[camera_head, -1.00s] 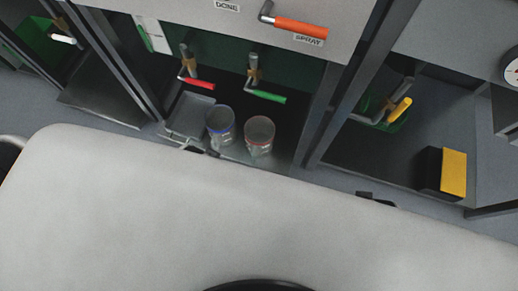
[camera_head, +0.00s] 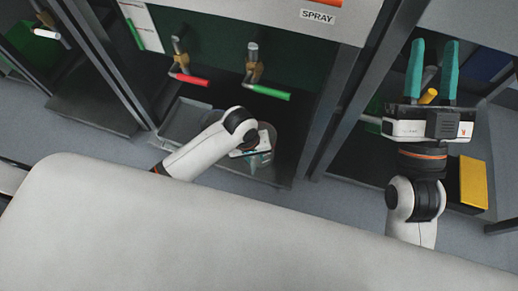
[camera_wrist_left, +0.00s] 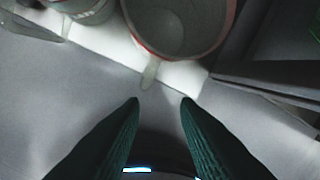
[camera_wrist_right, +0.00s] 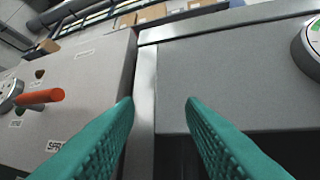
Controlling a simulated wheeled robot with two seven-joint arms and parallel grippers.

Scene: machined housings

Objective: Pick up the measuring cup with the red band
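The measuring cup with the red band (camera_wrist_left: 185,25) stands at the top of the left wrist view. Its handle (camera_wrist_left: 150,72) points down toward my fingers. My left gripper (camera_wrist_left: 160,100) is open and empty, with its fingertips a short way from the handle and not touching it. In the head view my left arm covers most of this cup, and only part of it (camera_head: 269,132) shows. A second cup (camera_wrist_left: 88,8) is partly in the left wrist view, to the left. My right gripper (camera_head: 434,43) is open and empty, up at the right of the head view.
The cups' bay has a tray (camera_head: 183,122) at its left, with a red-handled tap (camera_head: 190,79) and a green-handled tap (camera_head: 268,92) above. Posts flank the bay. A black and yellow box (camera_head: 473,182) sits in the right bay.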

